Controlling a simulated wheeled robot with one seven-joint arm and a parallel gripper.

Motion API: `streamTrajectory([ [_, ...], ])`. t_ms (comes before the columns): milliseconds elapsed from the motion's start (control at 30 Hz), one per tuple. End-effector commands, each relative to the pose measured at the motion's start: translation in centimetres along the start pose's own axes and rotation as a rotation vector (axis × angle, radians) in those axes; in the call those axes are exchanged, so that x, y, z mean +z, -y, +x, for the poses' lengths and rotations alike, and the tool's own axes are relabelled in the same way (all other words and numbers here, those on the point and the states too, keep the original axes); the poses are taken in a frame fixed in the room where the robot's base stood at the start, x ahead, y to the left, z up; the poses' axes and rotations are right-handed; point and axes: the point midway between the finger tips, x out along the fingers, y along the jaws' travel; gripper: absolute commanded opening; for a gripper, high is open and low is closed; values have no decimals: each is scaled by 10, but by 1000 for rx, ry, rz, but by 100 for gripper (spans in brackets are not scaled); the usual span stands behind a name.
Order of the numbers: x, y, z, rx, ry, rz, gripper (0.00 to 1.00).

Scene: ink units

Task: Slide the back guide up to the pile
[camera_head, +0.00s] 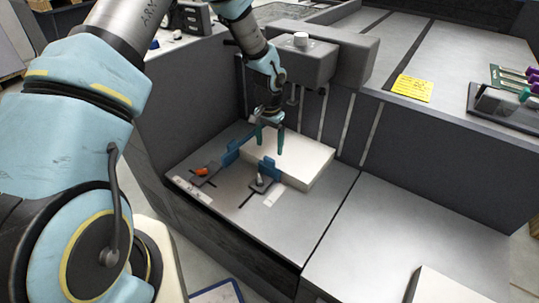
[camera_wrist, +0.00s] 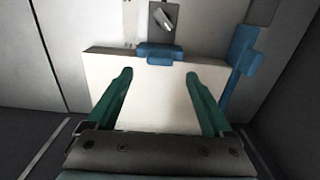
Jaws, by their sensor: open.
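A thick white pile (camera_head: 305,162) lies on the grey deck; it also fills the middle of the wrist view (camera_wrist: 155,95). One blue guide (camera_head: 268,168) with a grey lever stands at the pile's near edge, at the top of the wrist view (camera_wrist: 160,55). The other blue guide (camera_head: 232,155), by an orange knob (camera_head: 201,171), is at the pile's left end, on the right in the wrist view (camera_wrist: 240,65). I cannot tell which is the back guide, or whether each touches the pile. My gripper (camera_head: 269,147) is open and empty above the pile, green fingers pointing down.
A dark wall and grey housing (camera_head: 305,62) stand close behind the pile. A yellow note (camera_head: 412,88) lies on the upper counter. The lower counter at right (camera_head: 390,240) is mostly bare, with a white block (camera_head: 440,287) at its front.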

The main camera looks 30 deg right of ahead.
Motion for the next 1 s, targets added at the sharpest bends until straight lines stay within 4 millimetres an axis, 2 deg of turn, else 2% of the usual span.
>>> streamTrajectory([
  [100, -1, 0, -20, -1, -3, 1, 85],
  [300, 0, 0, -36, 0, 0, 1, 85],
  [833, 0, 1, -39, -1, 0, -1, 85],
  [933, 8, 11, -51, -6, -3, -25, 85],
  [1000, 22, 28, -70, -13, -6, -67, 85],
])
